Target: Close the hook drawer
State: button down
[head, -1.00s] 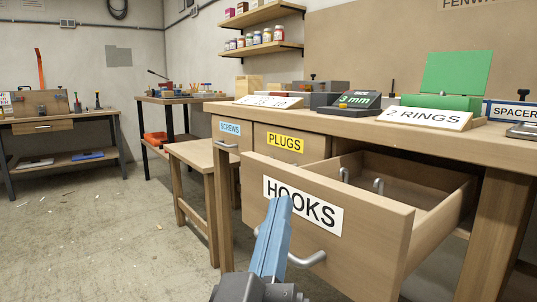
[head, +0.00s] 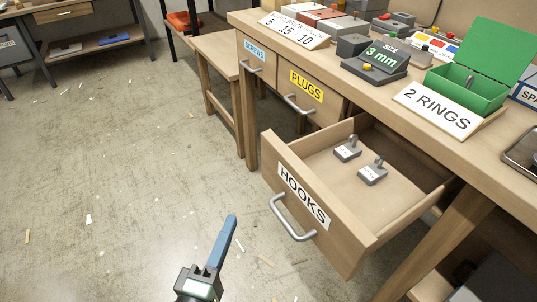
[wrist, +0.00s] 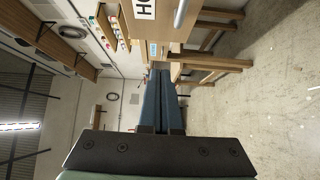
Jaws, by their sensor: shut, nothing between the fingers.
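The hook drawer (head: 318,215), with a white HOOKS label and a silver bar handle (head: 292,222), stands pulled far out of the bench in the head view. Two grey hooks on labelled blocks (head: 360,161) sit inside it. My gripper (head: 231,222) is shut and empty, its blue fingers together, left of the drawer front and apart from the handle in the picture. In the wrist view the shut fingers (wrist: 163,80) point away from the camera. Part of the drawer front (wrist: 152,22) and its handle (wrist: 181,10) show at the top edge there, turned sideways.
The PLUGS drawer (head: 306,87) and SCREWS drawer (head: 254,56) are shut beside it. The bench top holds a green box (head: 470,90), a 2 RINGS sign (head: 436,107) and a 3 mm display (head: 382,57). The floor (head: 110,200) is open, with scattered scraps.

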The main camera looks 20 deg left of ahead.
send_near(268, 166)
jog(key=w+a, duration=0.2)
jog(key=a, duration=0.1)
jog(key=w, duration=0.1)
jog(key=w+d, duration=0.1)
jog(key=w+p, duration=0.1)
jog(key=shift+w+d, duration=0.1)
jog(key=shift+d, duration=0.2)
jog(key=shift+w+d+f, duration=0.1)
jog(key=shift+w+d, duration=0.15)
jog(key=shift+w, duration=0.1)
